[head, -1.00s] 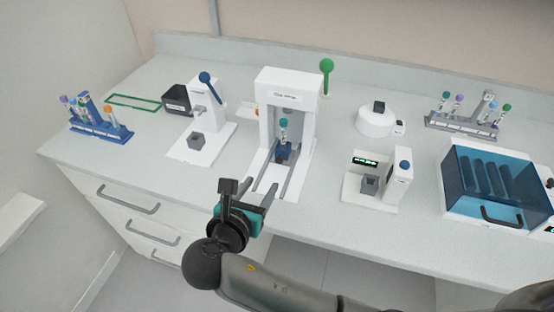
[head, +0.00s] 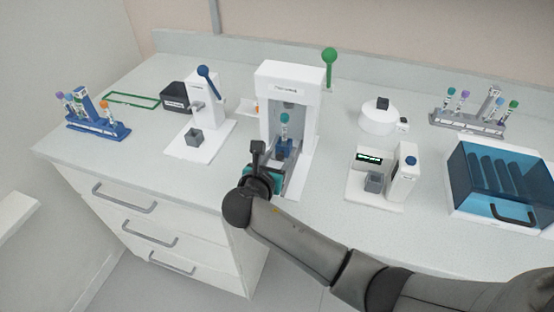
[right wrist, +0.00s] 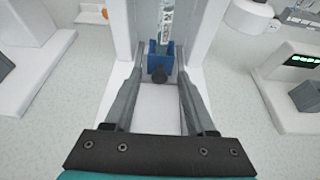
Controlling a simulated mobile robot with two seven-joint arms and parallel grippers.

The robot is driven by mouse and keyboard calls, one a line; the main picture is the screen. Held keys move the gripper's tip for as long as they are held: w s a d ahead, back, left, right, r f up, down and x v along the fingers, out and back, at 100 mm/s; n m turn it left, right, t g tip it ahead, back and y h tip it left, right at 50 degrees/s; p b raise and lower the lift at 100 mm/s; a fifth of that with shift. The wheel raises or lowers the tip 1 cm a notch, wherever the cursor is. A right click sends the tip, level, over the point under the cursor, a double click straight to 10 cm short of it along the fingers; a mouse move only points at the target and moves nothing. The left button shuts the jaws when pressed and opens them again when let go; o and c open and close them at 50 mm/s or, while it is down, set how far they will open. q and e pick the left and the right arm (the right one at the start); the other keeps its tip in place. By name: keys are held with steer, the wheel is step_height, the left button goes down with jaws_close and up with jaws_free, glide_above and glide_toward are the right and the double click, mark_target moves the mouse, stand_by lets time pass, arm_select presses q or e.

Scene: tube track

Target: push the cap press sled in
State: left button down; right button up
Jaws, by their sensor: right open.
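The white cap press (head: 290,72) stands mid-counter with a green-knobbed lever (head: 329,57) at its right. Its blue sled (head: 285,148) sits between two grey rails in the press's front opening and carries an upright tube with a teal cap (head: 285,118). In the right wrist view the blue sled (right wrist: 153,60) shows a dark round knob (right wrist: 158,76) facing me. My right gripper (head: 259,160) is at the front end of the rails. It is open and empty, its jaws (right wrist: 158,105) pointing toward the sled with a gap before the knob. My left gripper is out of view.
A white device with a blue-knobbed lever (head: 206,80) stands left of the press. A small white device with a display (head: 400,175) stands to the right, with a round white device (head: 378,118) behind it. Tube racks (head: 95,122) (head: 465,120) and a blue-lidded box (head: 500,180) are farther out.

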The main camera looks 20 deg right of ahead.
jaws_close()
stand_by(1.3)
